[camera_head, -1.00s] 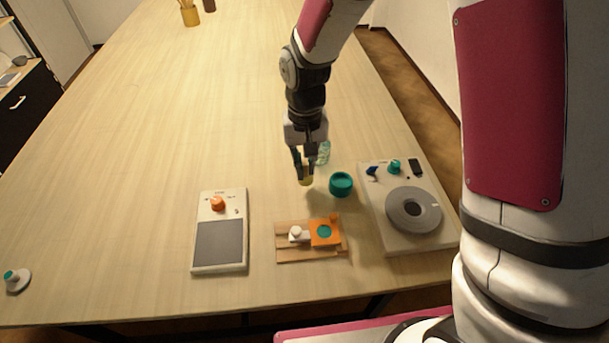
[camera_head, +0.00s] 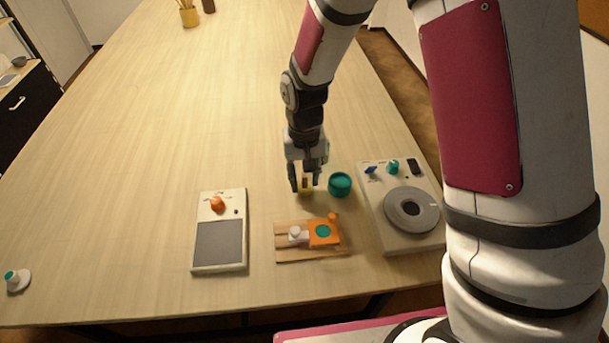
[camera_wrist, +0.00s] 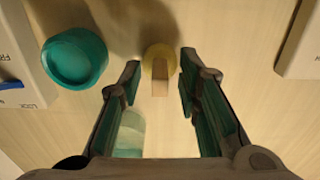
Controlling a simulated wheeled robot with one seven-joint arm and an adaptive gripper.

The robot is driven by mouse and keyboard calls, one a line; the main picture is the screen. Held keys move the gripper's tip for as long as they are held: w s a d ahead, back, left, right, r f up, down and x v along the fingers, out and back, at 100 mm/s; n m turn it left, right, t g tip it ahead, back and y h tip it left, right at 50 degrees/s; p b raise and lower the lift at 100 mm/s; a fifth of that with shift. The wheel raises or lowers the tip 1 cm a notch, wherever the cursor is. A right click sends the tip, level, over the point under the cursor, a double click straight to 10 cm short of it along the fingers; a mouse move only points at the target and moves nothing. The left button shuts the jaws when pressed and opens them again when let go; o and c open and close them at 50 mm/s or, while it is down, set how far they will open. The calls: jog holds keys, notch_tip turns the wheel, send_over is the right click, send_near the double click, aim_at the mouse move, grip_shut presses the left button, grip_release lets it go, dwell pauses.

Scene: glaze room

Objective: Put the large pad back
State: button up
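My gripper (camera_head: 306,183) is open and points down over the table. In the wrist view its fingertips (camera_wrist: 160,82) stand apart on either side of a small round yellow thing with a tan upright grip (camera_wrist: 160,80). The yellow thing (camera_head: 305,187) stands on the table and is partly hidden by the fingers in the head view. I cannot tell which thing is the large pad. A white disc with a teal knob (camera_head: 17,280) lies at the far left. A wooden board (camera_head: 290,255) bears a white knobbed piece (camera_head: 295,235) and an orange square with a teal circle (camera_head: 324,233).
A teal round pot (camera_head: 340,184) stands close right of my gripper. A wheel device (camera_head: 392,235) is at the right, and a scale-like device with an orange knob (camera_head: 220,245) at the left. The table's far middle is free.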

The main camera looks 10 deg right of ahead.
notch_tip(320, 180, up, 13)
jog(key=b, duration=0.1)
jog(key=shift+f, duration=0.2)
notch_tip(320, 180, up, 5)
jog(key=t, duration=0.1)
send_over(305, 175)
jog(key=s+d, duration=0.2)
jog(key=d, duration=0.1)
jog(key=s+d+r+t, duration=0.2)
jog(key=s+d+r, duration=0.3)
jog(key=s+r, duration=0.1)
jog(key=s+d+r+t, duration=0.1)
jog(key=s+d+r, duration=0.1)
jog(key=s, duration=0.3)
jog(key=s+d+r+t, duration=0.1)
jog(key=s+d+r, duration=0.1)
jog(key=s, duration=0.4)
jog(key=shift+s+d, duration=0.15)
jog(key=shift+d, duration=0.3)
